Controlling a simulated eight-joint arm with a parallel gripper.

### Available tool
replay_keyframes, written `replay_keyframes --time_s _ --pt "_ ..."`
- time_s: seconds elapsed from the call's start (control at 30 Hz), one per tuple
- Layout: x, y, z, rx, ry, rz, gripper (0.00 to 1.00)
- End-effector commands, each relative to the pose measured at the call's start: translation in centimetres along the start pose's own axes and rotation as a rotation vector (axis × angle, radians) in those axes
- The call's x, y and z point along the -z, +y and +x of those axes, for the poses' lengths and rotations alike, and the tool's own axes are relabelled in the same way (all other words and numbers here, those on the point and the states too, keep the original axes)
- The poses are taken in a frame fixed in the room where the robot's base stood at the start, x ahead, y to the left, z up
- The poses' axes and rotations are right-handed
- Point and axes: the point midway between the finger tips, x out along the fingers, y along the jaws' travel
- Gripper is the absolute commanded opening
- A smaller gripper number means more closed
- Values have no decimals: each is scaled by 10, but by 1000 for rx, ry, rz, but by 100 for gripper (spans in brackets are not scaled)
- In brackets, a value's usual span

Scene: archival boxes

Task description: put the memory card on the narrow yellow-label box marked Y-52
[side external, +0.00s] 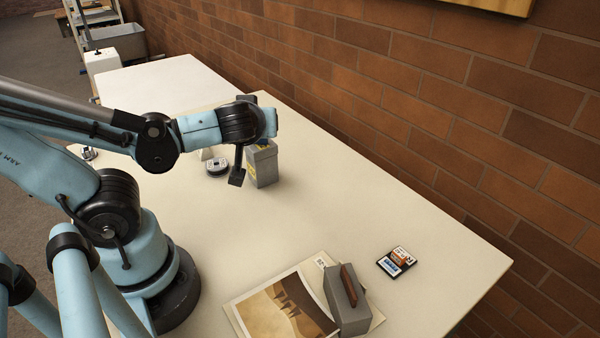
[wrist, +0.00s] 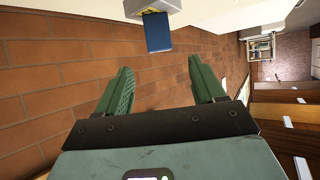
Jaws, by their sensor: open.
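The memory card (side external: 397,262), black with a white, blue and orange label, lies flat on the table near its right edge, well apart from my gripper. A narrow grey box (side external: 264,168) with some yellow at its top stands upright on the table, just under and beside my gripper; any marking on it is too small to read. In the wrist view, a grey box end with a yellow label (wrist: 148,9) shows at the top, with a blue block-like thing (wrist: 159,33) against it. My gripper (wrist: 160,82) is open, with nothing between its fingers.
A small round grey object (side external: 217,167) stands left of the box. At the front lie a picture sheet (side external: 283,312) and a grey block (side external: 345,308) with a brown strip on top. The table (side external: 290,220) is clear between. A brick wall (side external: 440,100) runs behind.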

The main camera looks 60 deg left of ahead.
Motion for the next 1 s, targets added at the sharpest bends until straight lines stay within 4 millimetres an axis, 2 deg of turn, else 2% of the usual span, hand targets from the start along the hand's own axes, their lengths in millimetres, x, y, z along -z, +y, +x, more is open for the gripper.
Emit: replay_keyframes --time_s 0.13,0.37,0.53,0.7,0.8,1.0 --pt "0 1 -15 -4 0 3 69" --pt "-1 0 -24 -2 -9 10 69" --pt "-19 6 -22 -49 -134 140 69" --pt "-49 23 -28 -225 -336 367 69" --pt "-61 37 -36 -370 -411 480 69" --pt "-66 62 -54 -626 -440 616 69"
